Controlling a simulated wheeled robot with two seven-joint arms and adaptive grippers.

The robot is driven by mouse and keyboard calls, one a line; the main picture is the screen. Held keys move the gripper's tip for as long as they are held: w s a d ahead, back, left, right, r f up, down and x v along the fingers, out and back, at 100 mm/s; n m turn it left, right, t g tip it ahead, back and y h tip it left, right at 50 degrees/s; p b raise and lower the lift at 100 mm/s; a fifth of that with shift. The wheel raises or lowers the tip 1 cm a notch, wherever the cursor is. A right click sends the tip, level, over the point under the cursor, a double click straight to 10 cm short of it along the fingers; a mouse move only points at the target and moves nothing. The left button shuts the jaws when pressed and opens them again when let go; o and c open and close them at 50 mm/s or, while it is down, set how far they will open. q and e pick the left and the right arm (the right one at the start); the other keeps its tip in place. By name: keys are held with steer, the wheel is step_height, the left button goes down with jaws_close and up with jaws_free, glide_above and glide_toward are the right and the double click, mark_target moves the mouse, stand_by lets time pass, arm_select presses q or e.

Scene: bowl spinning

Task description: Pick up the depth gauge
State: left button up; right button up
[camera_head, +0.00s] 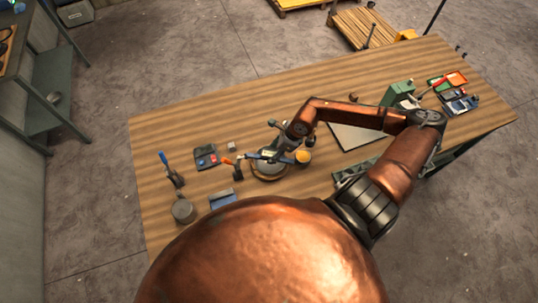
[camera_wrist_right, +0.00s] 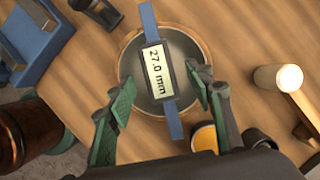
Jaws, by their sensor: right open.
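The depth gauge (camera_wrist_right: 159,72) is a blue bar with a display reading 27.0 mm. It lies across a round metal bowl (camera_wrist_right: 128,62) in the right wrist view. In the head view the gauge (camera_head: 270,155) and bowl (camera_head: 271,176) are near the middle of the table, partly covered by my right arm. My right gripper (camera_wrist_right: 161,94) is open, with one green-padded finger on each side of the gauge near the display. I cannot tell whether the fingers touch it. The right gripper also shows in the head view (camera_head: 262,152). My left gripper is not in view.
The bowl stands on a wooden table (camera_head: 180,120). An orange-yellow round container (camera_head: 303,157) is close on its right. Upright tools, a blue block (camera_head: 222,199) and a small dark tray (camera_head: 205,157) are on the left. A green device (camera_head: 397,94) stands at the right.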

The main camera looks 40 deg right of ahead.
mark_target(272, 154)
steer(key=shift+p+x, duration=0.55)
steer(key=shift+x, duration=1.5)
steer(key=shift+r, duration=0.1)
jaws_close()
